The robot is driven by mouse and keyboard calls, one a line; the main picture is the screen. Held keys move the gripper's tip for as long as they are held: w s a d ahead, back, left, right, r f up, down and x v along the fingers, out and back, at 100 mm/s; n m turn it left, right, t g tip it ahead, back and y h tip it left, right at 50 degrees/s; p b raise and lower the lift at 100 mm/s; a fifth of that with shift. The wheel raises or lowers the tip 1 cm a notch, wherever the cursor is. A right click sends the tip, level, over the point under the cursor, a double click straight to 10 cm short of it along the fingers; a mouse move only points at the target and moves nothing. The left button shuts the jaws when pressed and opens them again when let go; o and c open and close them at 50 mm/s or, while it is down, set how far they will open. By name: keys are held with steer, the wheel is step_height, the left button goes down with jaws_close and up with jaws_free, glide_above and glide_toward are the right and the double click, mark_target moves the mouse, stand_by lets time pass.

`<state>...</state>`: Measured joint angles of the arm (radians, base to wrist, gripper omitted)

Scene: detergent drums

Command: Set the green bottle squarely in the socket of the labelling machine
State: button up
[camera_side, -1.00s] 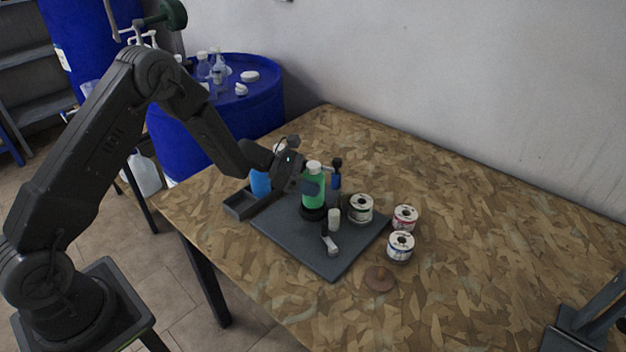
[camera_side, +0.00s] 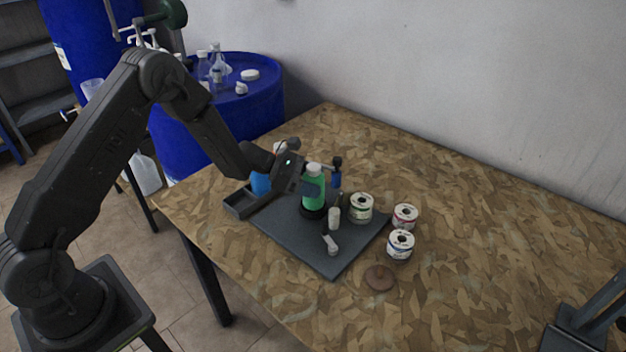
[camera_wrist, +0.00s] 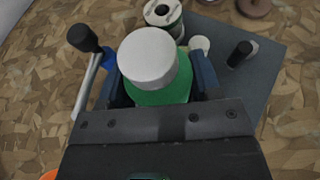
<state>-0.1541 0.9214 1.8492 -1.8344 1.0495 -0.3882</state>
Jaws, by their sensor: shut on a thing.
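The green bottle (camera_side: 314,181) with a white cap stands about upright over the dark round socket (camera_side: 313,213) of the labelling machine. Its lower end meets the socket's dark ring in the side view; I cannot tell if it sits fully down. The machine's grey base plate (camera_side: 335,262) lies on the table. My gripper (camera_side: 312,189) is shut on the bottle's body from the left. In the wrist view the bottle's white cap (camera_wrist: 147,58) and green shoulder (camera_wrist: 163,95) show between the blue fingers; the socket is hidden there.
A black-knobbed lever (camera_wrist: 83,39) stands close beside the bottle. A white roller (camera_side: 334,217) and a small grey lever (camera_side: 331,244) are in front. A grey tray (camera_side: 240,203) is left.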

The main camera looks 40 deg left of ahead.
steer(key=shift+f, duration=0.2)
stand_by(0.5)
steer(key=shift+f, duration=0.4)
steer(key=o, duration=1.1)
steer(key=shift+o, duration=0.2)
steer(key=v, duration=1.3)
steer(key=shift+s+a, duration=0.15)
steer(key=shift+a, duration=0.15)
steer(key=shift+r, duration=0.2)
